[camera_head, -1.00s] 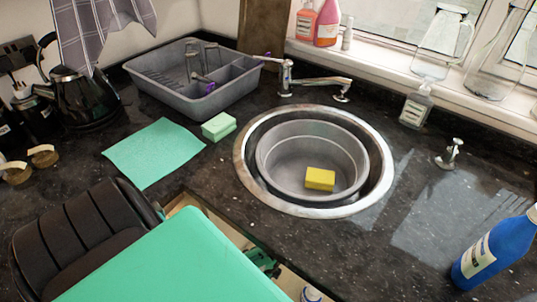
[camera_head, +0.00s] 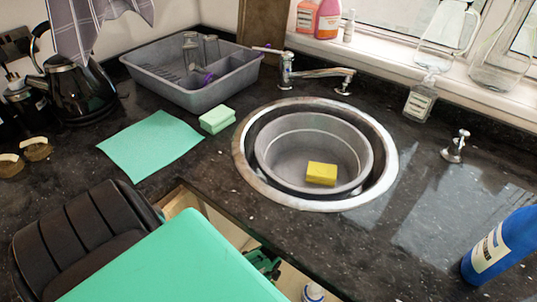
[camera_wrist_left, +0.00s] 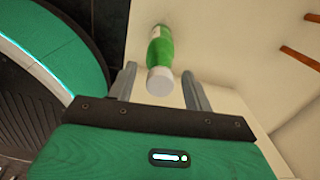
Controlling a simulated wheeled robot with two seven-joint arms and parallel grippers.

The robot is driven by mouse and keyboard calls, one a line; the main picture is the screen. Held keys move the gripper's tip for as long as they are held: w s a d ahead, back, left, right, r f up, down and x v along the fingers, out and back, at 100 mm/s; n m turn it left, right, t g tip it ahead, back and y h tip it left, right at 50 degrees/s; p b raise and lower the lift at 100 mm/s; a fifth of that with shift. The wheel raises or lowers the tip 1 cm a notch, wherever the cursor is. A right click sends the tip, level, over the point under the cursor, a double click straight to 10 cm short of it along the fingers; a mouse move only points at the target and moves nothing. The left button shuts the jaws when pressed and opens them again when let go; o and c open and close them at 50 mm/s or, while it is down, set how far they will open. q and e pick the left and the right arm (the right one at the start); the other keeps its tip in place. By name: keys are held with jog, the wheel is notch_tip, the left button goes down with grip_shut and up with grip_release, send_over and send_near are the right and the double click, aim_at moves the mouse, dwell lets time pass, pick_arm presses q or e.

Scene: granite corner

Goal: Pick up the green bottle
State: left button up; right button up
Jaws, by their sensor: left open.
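The green bottle (camera_wrist_left: 160,48) shows in the left wrist view, with its white cap turned toward the camera and a pale label at its far end. My left gripper (camera_wrist_left: 160,78) is open in that view, with one finger on each side of the bottle's cap end. No contact between the fingers and the bottle is visible. In the head view, I cannot identify the green bottle; the cabinet opening is partly hidden by my own green and black body parts. My right gripper is not in view.
The granite counter (camera_head: 410,240) holds a round sink (camera_head: 240,165) with a yellow sponge (camera_head: 321,174), a grey dish rack (camera_head: 190,100), a kettle (camera_head: 72,95) and a blue bottle (camera_head: 507,245). A white-capped bottle (camera_head: 313,293) shows in the opening below the counter's front edge. Pale cabinet walls (camera_wrist_left: 225,45) surround the green bottle.

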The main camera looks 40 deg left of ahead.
pick_arm(q)
grip_shut()
jog(key=shift+r, duration=0.2)
dwell(0.4)
